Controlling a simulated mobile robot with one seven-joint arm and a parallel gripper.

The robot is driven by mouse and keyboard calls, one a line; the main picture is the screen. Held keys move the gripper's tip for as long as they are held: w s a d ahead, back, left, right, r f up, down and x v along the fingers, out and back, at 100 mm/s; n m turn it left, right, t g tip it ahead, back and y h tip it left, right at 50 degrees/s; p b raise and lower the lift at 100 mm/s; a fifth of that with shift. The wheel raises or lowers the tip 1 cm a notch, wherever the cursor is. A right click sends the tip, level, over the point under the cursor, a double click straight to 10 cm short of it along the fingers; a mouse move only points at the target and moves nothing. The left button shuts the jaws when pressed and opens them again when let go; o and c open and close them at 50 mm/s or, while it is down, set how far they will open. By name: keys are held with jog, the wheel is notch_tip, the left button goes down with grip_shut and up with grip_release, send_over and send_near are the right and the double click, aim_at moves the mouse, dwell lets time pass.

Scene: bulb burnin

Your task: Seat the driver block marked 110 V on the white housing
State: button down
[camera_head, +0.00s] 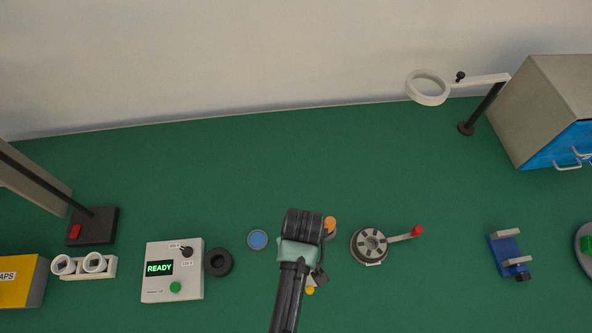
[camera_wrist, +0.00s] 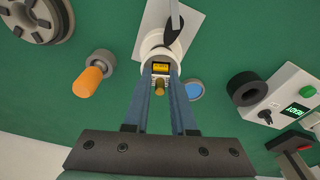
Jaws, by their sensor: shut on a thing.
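In the wrist view my gripper (camera_wrist: 161,74) has its two blue fingers closed on a small orange-yellow driver block (camera_wrist: 161,69) with a dark face. The marking on the block is too small to read. The block is at the white housing (camera_wrist: 146,48), a round white part just beyond the fingertips, and overlaps it in the picture. I cannot tell whether the block is touching or seated on it. A brass-coloured knob shows between the fingers, near the block. In the head view my arm covers most of the housing and the block.
Close by are an orange-handled tool (camera_wrist: 92,78), a blue disc (camera_head: 257,240), a black ring (camera_head: 218,262) and a box reading READY (camera_head: 173,290). A reel with a red-knobbed crank (camera_head: 370,245) stands to the right.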

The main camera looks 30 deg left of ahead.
jog(key=shift+r+p, duration=0.2)
jog(key=shift+p, duration=0.3)
dwell(0.5)
jog(key=shift+f, duration=0.25)
dwell(0.9)
jog(key=shift+r+p, duration=0.25)
jog(key=shift+p, duration=0.35)
dwell(0.5)
jog(key=c, duration=0.7)
grip_release()
jog(key=shift+o, duration=0.2)
notch_tip(320, 180, up, 13)
jog(key=s+d, duration=0.1)
jog(key=shift+b, duration=0.45)
jog(key=shift+d, duration=0.1)
